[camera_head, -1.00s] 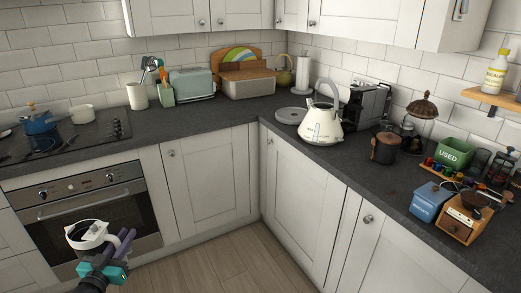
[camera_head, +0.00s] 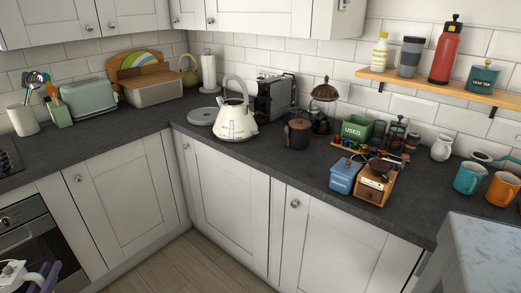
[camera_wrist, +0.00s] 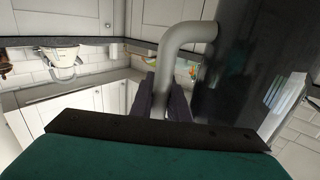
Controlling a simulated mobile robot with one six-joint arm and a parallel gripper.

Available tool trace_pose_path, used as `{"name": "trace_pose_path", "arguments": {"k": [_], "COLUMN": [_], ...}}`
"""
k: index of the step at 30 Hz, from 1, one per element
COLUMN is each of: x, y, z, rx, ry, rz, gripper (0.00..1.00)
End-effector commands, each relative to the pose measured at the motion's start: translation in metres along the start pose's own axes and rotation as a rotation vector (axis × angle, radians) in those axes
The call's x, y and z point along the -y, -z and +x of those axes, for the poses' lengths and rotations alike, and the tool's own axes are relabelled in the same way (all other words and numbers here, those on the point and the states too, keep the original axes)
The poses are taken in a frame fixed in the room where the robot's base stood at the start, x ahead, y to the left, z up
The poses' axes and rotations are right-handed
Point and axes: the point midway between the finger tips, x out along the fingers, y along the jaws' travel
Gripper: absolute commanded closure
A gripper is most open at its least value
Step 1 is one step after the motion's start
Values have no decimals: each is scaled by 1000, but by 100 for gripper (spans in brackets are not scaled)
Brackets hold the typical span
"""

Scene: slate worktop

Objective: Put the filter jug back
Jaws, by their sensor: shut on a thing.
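My gripper (camera_wrist: 164,92) is shut on the pale grey handle (camera_wrist: 187,35) of the filter jug, seen close up in the wrist view. The jug's dark, see-through body (camera_wrist: 238,75) fills the right of that view. In the head view, only the jug's white top (camera_head: 12,271) shows at the bottom left corner, beside my purple fingers (camera_head: 42,276). The jug is held in front of the oven, clear of the worktop. The rest of the jug is cut off by the picture edge.
A wooden shelf (camera_head: 430,85) carries bottles. A grey stone-like surface (camera_head: 480,250) stands at right.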

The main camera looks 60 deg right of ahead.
Motion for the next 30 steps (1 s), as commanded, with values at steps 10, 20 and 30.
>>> {"name": "trace_pose_path", "arguments": {"k": [10, 20, 30], "x": [-28, -79, -141], "y": [18, 42, 68], "z": [48, 115, 176], "rx": [4, 12, 17], "ry": [-76, -185, -294], "rz": [5, 7, 10], "gripper": [100, 100, 100]}}
